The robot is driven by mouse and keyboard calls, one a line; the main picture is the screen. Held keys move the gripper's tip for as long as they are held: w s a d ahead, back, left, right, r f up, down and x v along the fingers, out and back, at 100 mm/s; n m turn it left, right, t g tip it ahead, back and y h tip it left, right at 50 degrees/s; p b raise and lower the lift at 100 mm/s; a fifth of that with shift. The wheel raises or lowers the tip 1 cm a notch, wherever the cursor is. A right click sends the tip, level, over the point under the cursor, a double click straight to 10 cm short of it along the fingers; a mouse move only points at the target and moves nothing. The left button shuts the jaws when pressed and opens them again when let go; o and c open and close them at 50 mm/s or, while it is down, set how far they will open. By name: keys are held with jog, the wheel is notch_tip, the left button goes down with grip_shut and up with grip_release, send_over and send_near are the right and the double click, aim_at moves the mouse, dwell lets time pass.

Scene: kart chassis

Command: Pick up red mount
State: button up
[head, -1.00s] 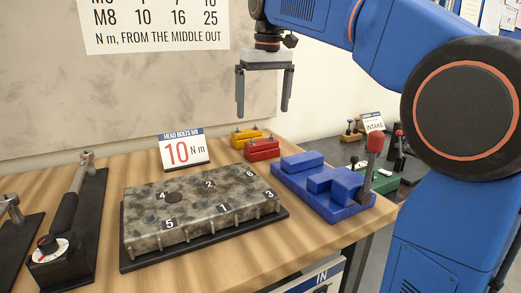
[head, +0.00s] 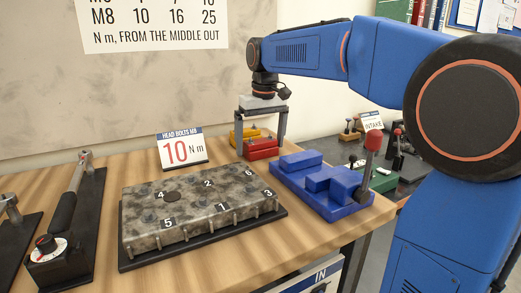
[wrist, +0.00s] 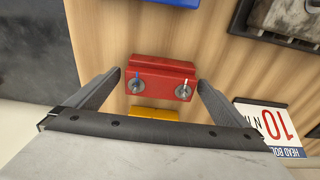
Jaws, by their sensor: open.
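The red mount (head: 261,149) lies on the wooden table behind the grey numbered block. In the wrist view the red mount (wrist: 163,79) shows as a red bar with two round metal studs, one with a blue mark and one with a white mark. My gripper (head: 260,149) is above the mount in the head view, its fingers partly in front of it. In the wrist view my gripper (wrist: 158,82) is open, with one finger to the left and one to the right of the red mount, apart from it.
A yellow mount (head: 240,134) lies just beside the red one. The blue fixture (head: 318,190) with a red-knobbed lever stands to the right. The grey block (head: 190,215) lies in front, and a "10 Nm" sign (head: 183,150) stands to the left.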

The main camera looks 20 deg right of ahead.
jog(key=shift+f, duration=0.4)
jog(key=c, duration=1.6)
jog(key=shift+r, duration=0.1)
jog(key=shift+c, duration=0.2)
